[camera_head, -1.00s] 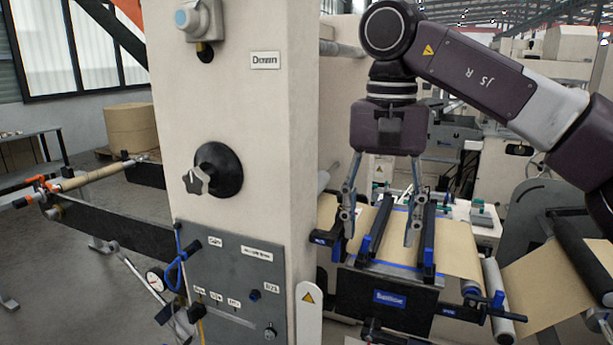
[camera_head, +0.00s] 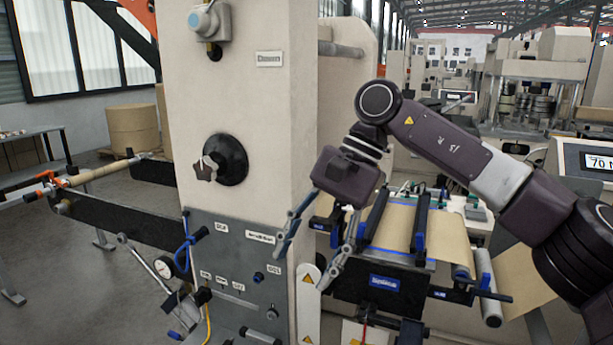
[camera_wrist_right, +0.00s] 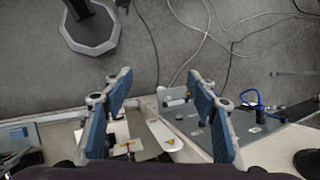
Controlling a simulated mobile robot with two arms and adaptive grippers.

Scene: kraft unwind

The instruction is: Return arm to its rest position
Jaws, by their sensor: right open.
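My right arm comes in from the right in the head view. Its gripper (camera_head: 305,258) is open and empty, with the fingers spread and pointing down and to the left. It hangs in front of the grey control panel (camera_head: 237,272) and the left end of the splice table (camera_head: 385,281). My left gripper is not in view.
Brown kraft web (camera_head: 397,225) lies over the splice table. A roll shaft (camera_head: 100,170) sticks out at the left. Cables (camera_wrist_right: 200,35) lie on the grey floor.

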